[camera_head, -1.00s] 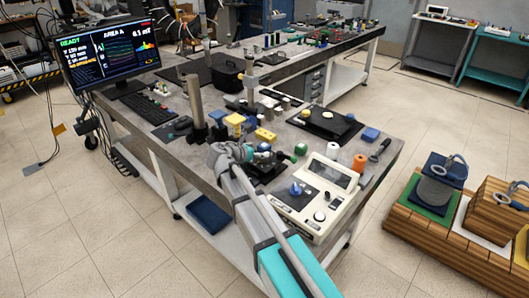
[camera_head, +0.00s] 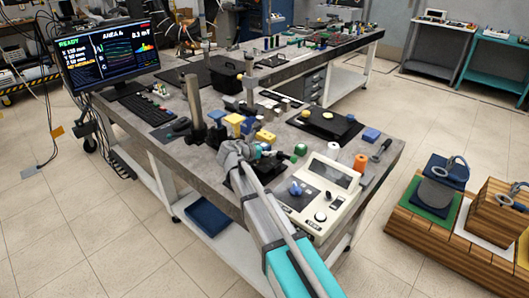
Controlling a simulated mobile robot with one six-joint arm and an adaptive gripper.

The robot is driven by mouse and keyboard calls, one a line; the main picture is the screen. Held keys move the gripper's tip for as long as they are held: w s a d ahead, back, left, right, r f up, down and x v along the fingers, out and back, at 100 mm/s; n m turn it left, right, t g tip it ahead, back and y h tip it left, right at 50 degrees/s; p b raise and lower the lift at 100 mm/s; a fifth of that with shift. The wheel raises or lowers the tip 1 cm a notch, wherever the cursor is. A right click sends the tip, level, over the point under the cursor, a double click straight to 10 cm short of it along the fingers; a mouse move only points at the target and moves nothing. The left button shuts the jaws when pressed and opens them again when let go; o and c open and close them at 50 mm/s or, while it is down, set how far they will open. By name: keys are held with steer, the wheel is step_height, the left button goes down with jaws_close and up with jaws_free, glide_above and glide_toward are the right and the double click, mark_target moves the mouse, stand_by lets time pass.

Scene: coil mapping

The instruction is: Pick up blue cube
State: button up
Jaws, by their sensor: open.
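A blue block (camera_head: 371,135) lies on the right part of the grey workbench (camera_head: 200,157), behind an orange spool. Another blue piece (camera_head: 247,126) shows beside yellow blocks, just behind my wrist. I cannot tell which of them is the task's blue cube. My arm reaches over the bench's front edge, and my gripper (camera_head: 266,153) is low over the bench, left of the white console. It is open. The fingers are small and partly hidden by my wrist, so I cannot see anything between them. The right blue block stands well apart from it.
A white console (camera_head: 320,193) with knobs stands right of my arm. Near it are a green block (camera_head: 300,150), a white spool (camera_head: 332,150) and an orange spool (camera_head: 360,162).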

mark_target(266, 143)
steer(key=shift+c, duration=0.2)
stand_by(0.3)
steer(key=c, duration=1.2)
steer(key=shift+r, duration=0.2)
step_height(266, 143, up, 3)
steer(key=p, duration=0.3)
steer(key=shift+w+d+r+p+v, duration=0.15)
steer(key=shift+r+p+v, duration=0.4)
steer(key=shift+p+v, duration=1.7)
steer(key=shift+w+d+r+p+v, duration=0.2)
steer(key=shift+r+p+v, duration=0.6)
steer(key=shift+v, duration=2.5)
steer(key=shift+w+d+r+p+v, duration=0.15)
steer(key=shift+r+p+v, duration=0.1)
steer(key=shift+p+v, duration=2.15)
steer(key=shift+s+a+r+b, duration=0.1)
steer(key=shift+s+a+b, duration=0.15)
steer(key=shift+b, duration=0.15)
